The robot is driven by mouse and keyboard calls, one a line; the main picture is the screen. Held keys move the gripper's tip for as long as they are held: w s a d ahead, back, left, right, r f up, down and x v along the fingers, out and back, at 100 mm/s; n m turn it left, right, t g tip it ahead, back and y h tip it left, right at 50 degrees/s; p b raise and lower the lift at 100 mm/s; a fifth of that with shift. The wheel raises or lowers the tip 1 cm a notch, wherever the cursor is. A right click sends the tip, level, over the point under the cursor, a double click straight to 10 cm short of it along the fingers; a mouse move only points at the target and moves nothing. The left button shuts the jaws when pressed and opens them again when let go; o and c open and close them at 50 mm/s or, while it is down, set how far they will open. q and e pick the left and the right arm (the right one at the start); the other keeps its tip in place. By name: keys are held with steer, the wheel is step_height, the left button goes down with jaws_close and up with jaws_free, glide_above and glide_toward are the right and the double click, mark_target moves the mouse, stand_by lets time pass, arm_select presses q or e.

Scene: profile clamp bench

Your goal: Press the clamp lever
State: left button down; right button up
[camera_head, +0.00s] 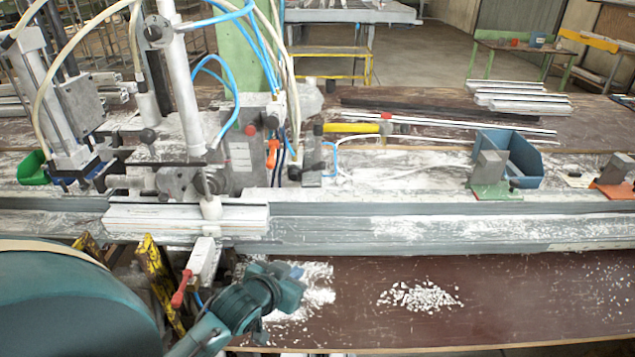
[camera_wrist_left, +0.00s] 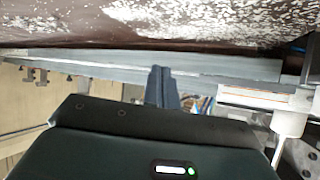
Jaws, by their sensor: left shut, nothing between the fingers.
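A lever with a red handle (camera_head: 181,288) hangs from a white block (camera_head: 203,258) at the front edge of the bench, below the clamped white profiles (camera_head: 185,220). I take it to be the clamp lever. My left gripper (camera_head: 286,284) is to the right of this lever and apart from it, low in front of the bench. In the left wrist view its fingers (camera_wrist_left: 162,88) are shut with nothing between them. A white part shows at the right of that view, but no red handle is visible there. My right gripper is not in view.
Yellow-black striped brackets (camera_head: 158,275) stand left of the lever. A brown board (camera_head: 520,295) with white chips lies to the right of my gripper, mostly clear. A machine with hoses rises behind the profiles. A blue bin (camera_head: 523,160) stands at the right on the bench.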

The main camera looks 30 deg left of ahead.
arm_select(q)
steer(key=w+a+r+n+t+y, duration=0.1)
steer(key=w+a+r+t, duration=0.4)
steer(key=w+a+r, duration=0.3)
step_height(320, 180, up, 2)
steer(key=shift+w+a, duration=0.3)
steer(key=shift+w, duration=0.4)
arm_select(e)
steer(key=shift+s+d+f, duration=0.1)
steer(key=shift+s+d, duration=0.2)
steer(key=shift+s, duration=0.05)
